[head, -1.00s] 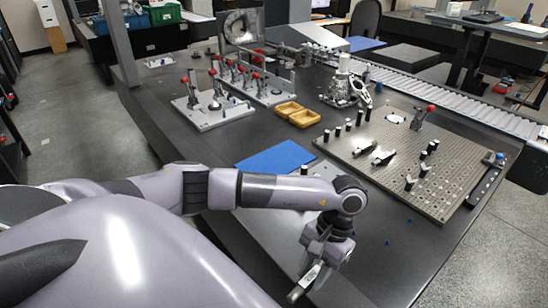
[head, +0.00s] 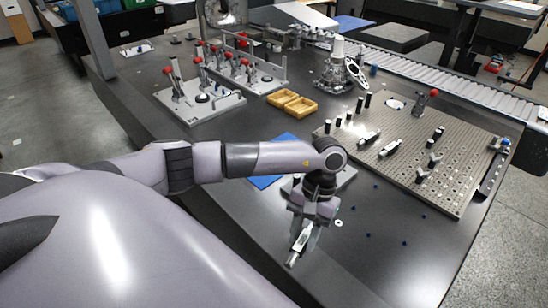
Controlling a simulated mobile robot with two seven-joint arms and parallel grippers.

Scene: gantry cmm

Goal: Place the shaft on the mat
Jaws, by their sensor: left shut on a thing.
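My left gripper (head: 304,236) is in the head view, low in the middle, pointing down over the dark table's front part. It is shut on the shaft (head: 293,259), a short pale metallic piece that sticks out below the fingers, tilted. The upper part of the shaft is hidden in the jaws. The blue mat (head: 262,182) lies flat on the table behind my left forearm, which covers most of it. The gripper and shaft are in front of the mat and to its right. My right gripper is not in view.
A perforated plate (head: 455,193) with black posts and small parts lies to the right. Yellow trays (head: 300,107) and a fixture with red-handled clamps (head: 200,100) stand behind. A grey plate (head: 347,176) lies partly under my arm. Small blue bits (head: 404,243) dot the table.

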